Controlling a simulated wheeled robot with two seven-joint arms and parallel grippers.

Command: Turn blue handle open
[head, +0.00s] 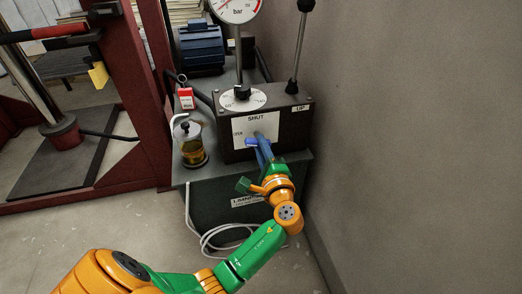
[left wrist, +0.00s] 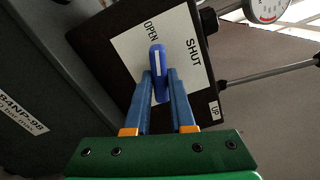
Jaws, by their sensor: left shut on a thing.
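The blue handle (left wrist: 155,58) sits on a white plate (left wrist: 128,47) marked OPEN and SHUT, on the face of a black box (head: 229,105). In the left wrist view its upper end points toward the OPEN mark. In the head view the handle (head: 250,142) shows as a short blue piece just below and right of the OPEN mark, with SHUT above. My left gripper (left wrist: 160,76) is shut on the handle, one blue finger on each side. In the head view the gripper (head: 258,147) partly covers the handle. My right gripper is not in view.
A clear jar with amber liquid (head: 192,151) stands left of the box. A lever (head: 298,50) and a gauge (head: 238,8) rise above it. A grey wall (head: 420,130) is close on the right. A pale cable (head: 213,238) hangs below.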

